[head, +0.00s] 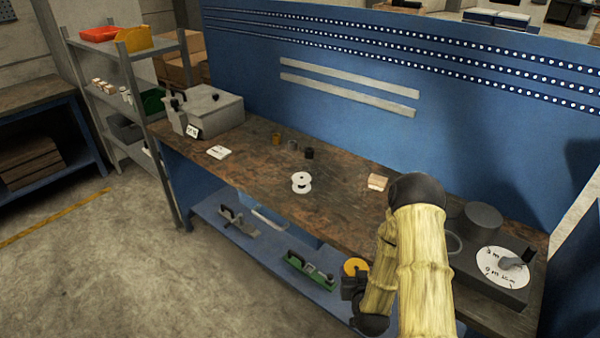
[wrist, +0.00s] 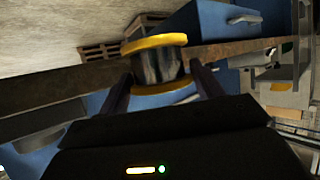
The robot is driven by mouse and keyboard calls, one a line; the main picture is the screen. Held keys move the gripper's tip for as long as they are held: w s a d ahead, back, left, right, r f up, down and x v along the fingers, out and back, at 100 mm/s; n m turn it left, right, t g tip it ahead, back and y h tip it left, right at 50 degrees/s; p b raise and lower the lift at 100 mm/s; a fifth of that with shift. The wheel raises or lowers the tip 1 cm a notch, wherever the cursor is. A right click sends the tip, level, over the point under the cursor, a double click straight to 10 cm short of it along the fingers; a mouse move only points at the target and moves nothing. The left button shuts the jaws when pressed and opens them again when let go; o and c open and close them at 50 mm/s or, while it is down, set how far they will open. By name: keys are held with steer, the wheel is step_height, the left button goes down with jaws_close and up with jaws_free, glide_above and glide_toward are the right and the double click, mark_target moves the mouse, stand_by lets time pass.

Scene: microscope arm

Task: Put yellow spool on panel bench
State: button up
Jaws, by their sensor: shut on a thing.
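The yellow spool (head: 355,267) has yellow flanges and a dark core. It is in my gripper (head: 352,286) in the head view, in front of the bench's front edge and over the lower shelf area. In the wrist view the yellow spool (wrist: 155,45) sits between the two fingers of my gripper (wrist: 163,82), which are shut on it. The panel bench (head: 250,165) has a worn brown top with a blue panel behind it. A white spool (head: 301,183) stands on the bench top near its front middle.
On the bench are a grey box machine (head: 208,110), a white block (head: 218,152), small cylinders (head: 293,145), a wooden block (head: 377,182) and a dark machine with a white dial (head: 500,267). A green tool (head: 310,270) lies on the blue lower shelf. The bench top between the white spool and wooden block is clear.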

step_height(320, 180, up, 8)
steer(key=p, duration=0.6)
steer(key=shift+w+f+p, duration=0.1)
steer(key=shift+w+p, duration=0.05)
steer(key=shift+p, duration=0.2)
steer(key=w+a+r+n+g+y, duration=0.1)
steer(key=w+a+r+n+y, duration=0.1)
steer(key=r, duration=0.6)
steer(key=w+a+r+n+g+y, duration=0.2)
steer(key=w+r+n+y, duration=0.3)
steer(key=r, duration=0.3)
steer(key=shift+a+r+n+y+b, duration=0.35)
steer(key=shift+a+n+y, duration=0.25)
steer(key=shift+y, duration=0.1)
